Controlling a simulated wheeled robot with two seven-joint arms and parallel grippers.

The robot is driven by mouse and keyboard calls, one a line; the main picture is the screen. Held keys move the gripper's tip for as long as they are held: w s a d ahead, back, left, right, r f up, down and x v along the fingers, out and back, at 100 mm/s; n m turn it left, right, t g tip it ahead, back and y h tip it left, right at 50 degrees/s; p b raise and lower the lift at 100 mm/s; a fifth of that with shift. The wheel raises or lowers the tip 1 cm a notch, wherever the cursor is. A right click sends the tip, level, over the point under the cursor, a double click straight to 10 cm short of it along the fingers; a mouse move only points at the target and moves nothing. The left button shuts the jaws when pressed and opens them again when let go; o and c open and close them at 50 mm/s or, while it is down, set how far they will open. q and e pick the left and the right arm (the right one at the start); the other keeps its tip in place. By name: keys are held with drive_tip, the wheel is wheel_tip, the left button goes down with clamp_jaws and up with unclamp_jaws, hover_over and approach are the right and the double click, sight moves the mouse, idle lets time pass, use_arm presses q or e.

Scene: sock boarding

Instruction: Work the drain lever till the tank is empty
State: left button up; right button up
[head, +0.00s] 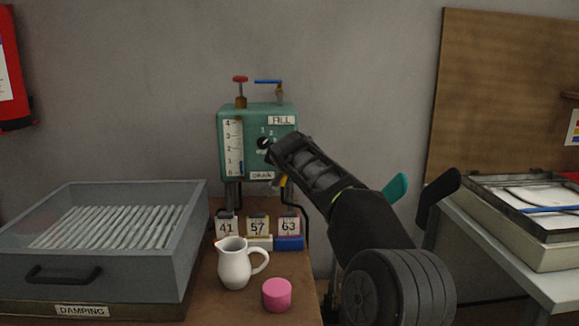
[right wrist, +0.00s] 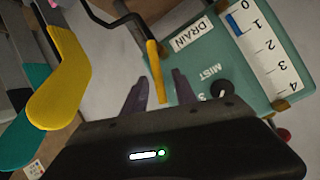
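A green tank (head: 228,148) hangs on the wall, with a white gauge (head: 233,140) numbered 0 to 4. A short blue strip (right wrist: 232,24) on the gauge stands between 0 and 1. The yellow-handled drain lever (right wrist: 153,55) is beside the DRAIN label; a bit of it shows below the tank in the head view (head: 284,181). My right gripper (right wrist: 160,77) is open, its fingers on either side of the lever's tip with gaps visible. In the head view its arm covers the tank's lower right corner. My left gripper is not in view.
A red valve (head: 240,79) and a blue lever (head: 268,82) top the tank. A white pitcher (head: 234,267), a pink pot (head: 277,294) and number cards (head: 257,228) stand on the wooden bench. A grey damping box (head: 118,283) is left; a yellow form (right wrist: 62,85) is near my right wrist.

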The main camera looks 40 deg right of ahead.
drive_tip(key=shift+s+a, duration=0.1)
drive_tip(key=b+v, duration=0.1)
drive_tip(key=v, duration=0.6)
drive_tip(key=shift+s+a+r, duration=0.15)
drive_tip(key=shift+s+r, duration=0.05)
idle(3.0)
